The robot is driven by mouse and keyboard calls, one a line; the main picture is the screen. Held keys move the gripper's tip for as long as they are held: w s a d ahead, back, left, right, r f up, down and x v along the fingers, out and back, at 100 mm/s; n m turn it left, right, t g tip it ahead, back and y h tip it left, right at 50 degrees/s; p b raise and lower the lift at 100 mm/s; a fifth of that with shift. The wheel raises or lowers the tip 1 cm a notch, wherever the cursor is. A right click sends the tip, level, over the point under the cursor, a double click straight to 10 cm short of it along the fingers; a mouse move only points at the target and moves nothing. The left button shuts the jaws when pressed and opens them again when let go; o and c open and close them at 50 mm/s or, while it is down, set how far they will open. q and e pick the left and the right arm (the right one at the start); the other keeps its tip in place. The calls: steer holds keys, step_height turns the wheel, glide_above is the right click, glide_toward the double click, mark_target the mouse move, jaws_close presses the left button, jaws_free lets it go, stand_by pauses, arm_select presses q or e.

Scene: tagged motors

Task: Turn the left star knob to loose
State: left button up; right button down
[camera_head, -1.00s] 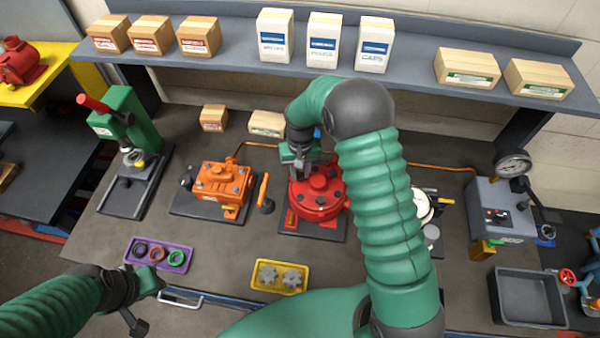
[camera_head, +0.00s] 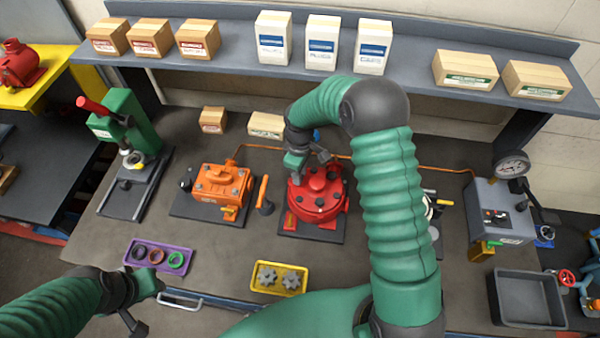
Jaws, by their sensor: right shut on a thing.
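The red round motor housing (camera_head: 328,200) stands on a dark base plate in the middle of the bench. My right gripper (camera_head: 298,174) reaches down onto its upper left side, shut on a small part there, seemingly the left star knob. The knob itself is hidden behind the gripper and wrist, so its angle does not show. Two grey star-shaped knobs (camera_head: 279,277) lie in a yellow tray (camera_head: 257,287) in front. My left gripper (camera_head: 150,287) is at the lower left over the bench's front edge, away from the motor; its jaws do not show clearly.
An orange motor (camera_head: 222,185) stands left of the red one. A purple tray with rings (camera_head: 133,256) lies at front left. A grey gauge box (camera_head: 500,212) and empty dark bin (camera_head: 527,300) are at right. A green press (camera_head: 135,120) stands at far left.

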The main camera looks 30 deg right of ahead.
steer(key=n+p, duration=0.1)
steer(key=n, duration=0.3)
steer(key=shift+a+f+n, duration=0.1)
steer(key=shift+f+n, duration=0.05)
steer(key=shift+n, duration=0.15)
steer(key=shift+n+p, duration=0.4)
steer(key=shift+n, duration=1.2)
steer(key=shift+f, duration=0.1)
steer(key=shift+s, duration=0.1)
steer(key=c, duration=1.4)
jaws_free()
steer(key=shift+c, duration=0.2)
steer(key=shift+o, duration=1.4)
steer(key=shift+w, duration=0.25)
